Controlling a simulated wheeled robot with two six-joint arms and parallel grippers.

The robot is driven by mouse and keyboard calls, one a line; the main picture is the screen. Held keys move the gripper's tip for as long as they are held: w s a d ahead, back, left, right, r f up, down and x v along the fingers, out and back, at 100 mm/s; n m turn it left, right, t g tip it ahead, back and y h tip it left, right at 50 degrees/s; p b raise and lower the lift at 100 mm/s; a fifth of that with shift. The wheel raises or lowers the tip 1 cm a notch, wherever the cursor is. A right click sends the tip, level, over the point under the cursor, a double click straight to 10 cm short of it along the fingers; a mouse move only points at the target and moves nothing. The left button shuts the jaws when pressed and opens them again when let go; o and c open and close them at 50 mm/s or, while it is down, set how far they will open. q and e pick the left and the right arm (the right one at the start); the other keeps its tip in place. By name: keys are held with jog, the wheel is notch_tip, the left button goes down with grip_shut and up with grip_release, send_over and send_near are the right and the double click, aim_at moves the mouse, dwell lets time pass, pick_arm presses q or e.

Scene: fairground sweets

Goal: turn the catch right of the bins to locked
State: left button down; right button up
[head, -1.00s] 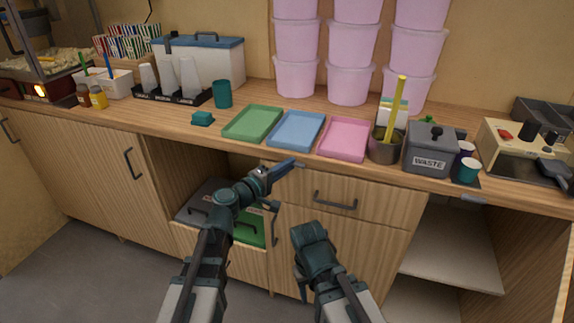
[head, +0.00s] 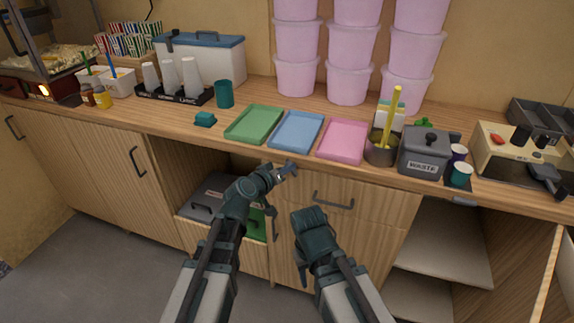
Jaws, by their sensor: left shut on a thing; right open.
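My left gripper (head: 286,171) is shut at the cabinet front, just below the counter edge and by the left end of the drawer. The catch is mostly hidden by its fingers, so I cannot read its position. The bins sit in the open low pull-out left of it: one with a dark grey lid (head: 207,193) and a green one (head: 257,223), partly behind my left arm. My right gripper (head: 304,262) is open and empty, low in front of the cabinet door, its fingers mostly hidden by its own wrist.
The drawer handle (head: 333,201) is right of my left gripper. Green (head: 254,124), blue (head: 296,131) and pink (head: 343,140) trays lie on the counter above. A grey waste pot (head: 424,152) stands right of them. Open shelves (head: 445,245) are at the lower right.

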pick_arm(q)
jog(key=shift+s+m+y+p, duration=0.1)
jog(key=shift+m+y+p, duration=0.4)
jog(key=shift+m+y, duration=1.2)
jog(key=shift+a+m+t+h, duration=0.1)
jog(key=shift+m+t+h, duration=0.2)
jog(key=shift+m, duration=0.3)
jog(key=c, duration=0.9)
grip_release()
